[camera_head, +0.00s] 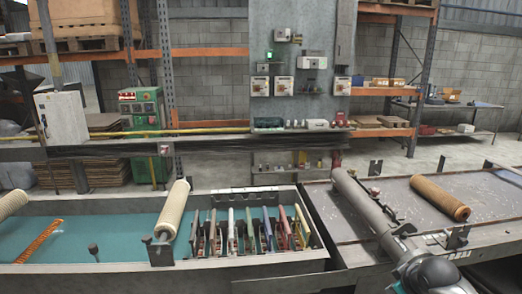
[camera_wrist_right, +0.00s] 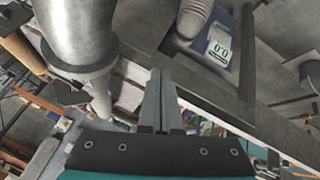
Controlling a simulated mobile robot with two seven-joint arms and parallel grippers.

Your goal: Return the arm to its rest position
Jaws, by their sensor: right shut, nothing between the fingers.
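My right gripper (camera_wrist_right: 161,76) shows in the right wrist view with its two grey fingers together and nothing between them. A large grey cylinder (camera_wrist_right: 75,30) with a flange is to the upper left of the fingers in that view. A blue device (camera_wrist_right: 208,50) with a 0.0 display is to their upper right. In the head view, a dark rounded part at the lower right looks like part of my right arm; its fingers cannot be made out there. My left gripper is not in view.
A teal-floored tray (camera_head: 110,225) holds a pale roll (camera_head: 174,210), an orange coil (camera_head: 40,241) and a rack of several coloured upright pieces (camera_head: 250,228). On the right bench (camera_head: 490,190) lie a long grey tube (camera_head: 362,208) and a brown roll (camera_head: 440,197). Shelving stands behind.

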